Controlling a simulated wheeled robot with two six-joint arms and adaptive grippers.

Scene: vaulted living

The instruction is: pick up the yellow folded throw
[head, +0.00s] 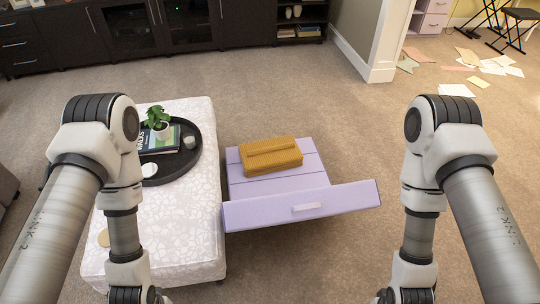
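The yellow folded throw (270,156) lies flat on top of a lilac piece of furniture (248,187) in the middle of the head view. The lilac piece has a wide front panel (345,197) with a pale handle, standing out at its near side. My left arm comes down at the left and my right arm at the right, both apart from the throw. Both grippers are below the bottom edge of the picture, so their fingers are hidden.
A white patterned ottoman (185,215) stands just left of the lilac piece. A dark round tray (183,168) on it holds a plant (158,120), books and a candle. Carpet (330,105) is clear behind and right. Papers (458,90) lie scattered at the far right.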

